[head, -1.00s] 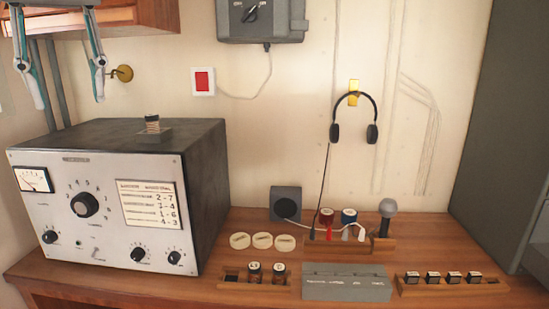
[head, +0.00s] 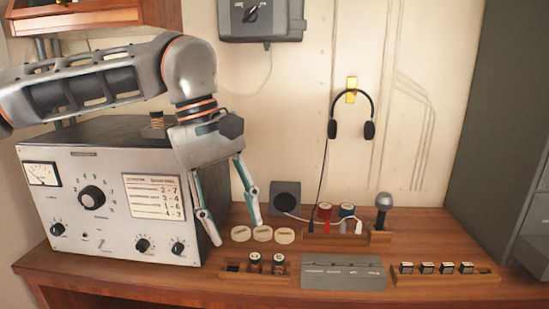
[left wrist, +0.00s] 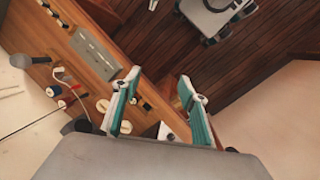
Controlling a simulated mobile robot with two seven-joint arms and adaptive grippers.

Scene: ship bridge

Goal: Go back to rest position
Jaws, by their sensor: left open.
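My left gripper (head: 236,232) comes in from the left on its arm in the head view. It points down in front of the right side of the grey radio unit (head: 105,200), above the wooden desk (head: 205,290). Its two teal-lined fingers are apart with nothing between them. In the left wrist view the fingers (left wrist: 158,100) are also spread and empty. My right gripper does not show in either view.
Round cream discs (head: 262,234) lie close by the left fingertips. A wooden holder with small jars (head: 254,263), a grey box (head: 343,273), a microphone (head: 383,205) and a small speaker (head: 286,197) stand on the desk. Headphones (head: 352,100) hang on the wall.

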